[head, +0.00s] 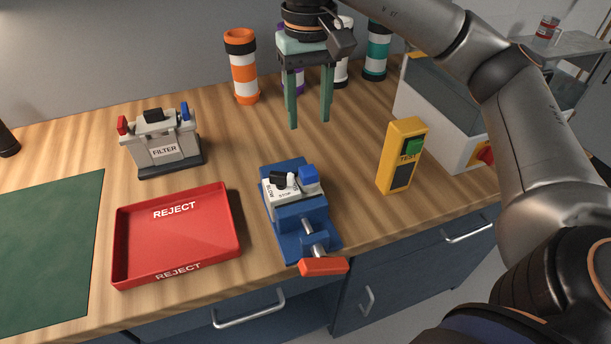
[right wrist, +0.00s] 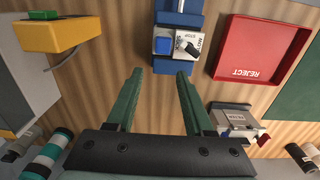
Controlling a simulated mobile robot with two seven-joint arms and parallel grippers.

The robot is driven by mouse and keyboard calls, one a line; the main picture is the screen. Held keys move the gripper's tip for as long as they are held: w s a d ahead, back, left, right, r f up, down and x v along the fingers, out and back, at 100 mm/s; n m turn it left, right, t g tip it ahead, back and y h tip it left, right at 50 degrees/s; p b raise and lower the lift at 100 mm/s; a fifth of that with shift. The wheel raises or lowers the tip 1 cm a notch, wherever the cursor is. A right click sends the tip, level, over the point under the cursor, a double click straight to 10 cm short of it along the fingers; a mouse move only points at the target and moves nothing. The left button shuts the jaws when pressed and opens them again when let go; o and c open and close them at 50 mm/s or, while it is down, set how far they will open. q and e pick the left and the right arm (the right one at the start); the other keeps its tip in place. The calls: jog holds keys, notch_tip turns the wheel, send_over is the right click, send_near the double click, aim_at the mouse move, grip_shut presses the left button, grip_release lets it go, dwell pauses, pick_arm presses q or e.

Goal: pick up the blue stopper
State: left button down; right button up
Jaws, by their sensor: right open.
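The blue stopper (head: 309,175) looks like a small blue block on the right side of a white-topped unit, beside a black and white switch, in a blue vise (head: 308,220). In the right wrist view the blue stopper (right wrist: 162,45) lies just beyond the fingertips, roughly in line with the gap between them. My right gripper (head: 308,125) hangs above the bench behind the vise, with its two green fingers apart and pointing down. In the right wrist view the gap of the right gripper (right wrist: 160,73) is empty. My left gripper is not in view.
A red reject tray (head: 222,240) is left of the vise. A filter unit (head: 164,152) stands behind it. A yellow test box (head: 402,155) stands right of the vise. Striped tubes (head: 243,68) line the back. The vise's orange handle (head: 323,266) reaches the front edge.

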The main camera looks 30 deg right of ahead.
jog(key=b, duration=0.1)
send_over(307, 167)
jog(key=f, duration=0.6)
jog(key=shift+w+d, duration=0.1)
jog(key=shift+d, duration=0.15)
jog(key=shift+a+f, duration=0.15)
jog(key=shift+f, duration=1.15)
jog(key=shift+a+f, duration=0.1)
jog(key=shift+f, duration=1.2)
grip_shut()
